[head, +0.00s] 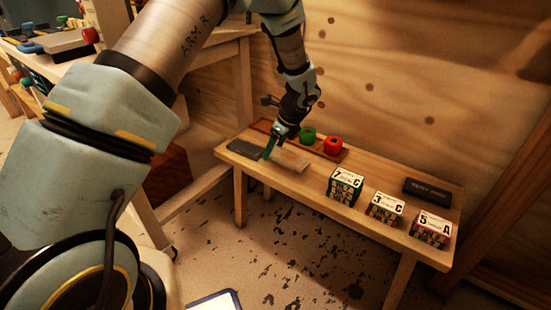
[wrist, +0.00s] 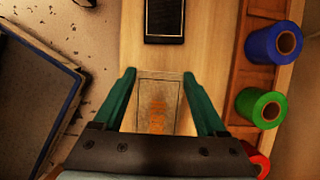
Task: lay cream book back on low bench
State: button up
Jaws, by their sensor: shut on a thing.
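The cream book (head: 290,160) is at the low bench (head: 315,182), left of its middle, and looks flat and level with the top. I cannot tell whether it rests on the wood or sits just above it. My gripper (head: 272,148) points down at the book's left end in the head view. In the wrist view my gripper (wrist: 160,78) has its green fingers on either side of the cream book (wrist: 158,103), whose orange lettering shows. The jaws are shut on it. Its near end is hidden by the gripper body.
A dark book (wrist: 165,20) lies beyond the cream one. A wooden rack holds blue (wrist: 273,43), green (wrist: 262,107) and red (wrist: 258,163) rolls along the wall side. Several lettered blocks (head: 345,184) and a black box (head: 428,190) stand to the right.

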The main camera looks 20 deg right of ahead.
aim_at(276, 152)
jog(key=shift+f, duration=1.6)
jog(key=shift+f+b, duration=0.15)
jog(key=shift+b, duration=0.15)
jog(key=o, duration=1.5)
